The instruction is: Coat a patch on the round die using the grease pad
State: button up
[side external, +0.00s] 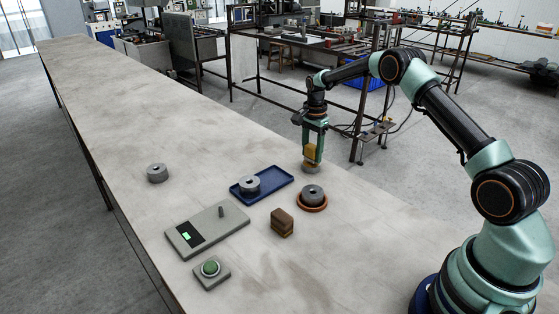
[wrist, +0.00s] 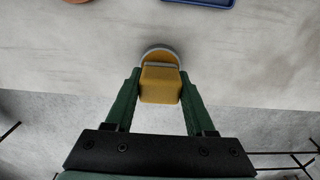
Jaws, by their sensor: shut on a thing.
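My gripper (wrist: 160,90) is shut on a yellow block (wrist: 160,84), which looks like the grease pad. In the side view my gripper (side external: 312,160) points straight down at the right part of the table, with the yellow block between its fingers. Directly below the block is a low round grey-rimmed piece (wrist: 160,48) with yellow inside the rim; I cannot tell if the block touches it.
A grey box (side external: 208,230) with a lit green display and a short peg stands in front of the tray. A green button (side external: 210,267) sits nearer. A brown block (side external: 282,222) stands near the dish. The table (side external: 110,110) is clear toward the back left; its edge lies close to my gripper.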

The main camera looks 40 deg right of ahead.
aim_at(312, 146)
jog(key=shift+f, duration=0.6)
dwell(1.4)
jog(key=shift+r, duration=0.1)
jog(key=shift+r, duration=3.45)
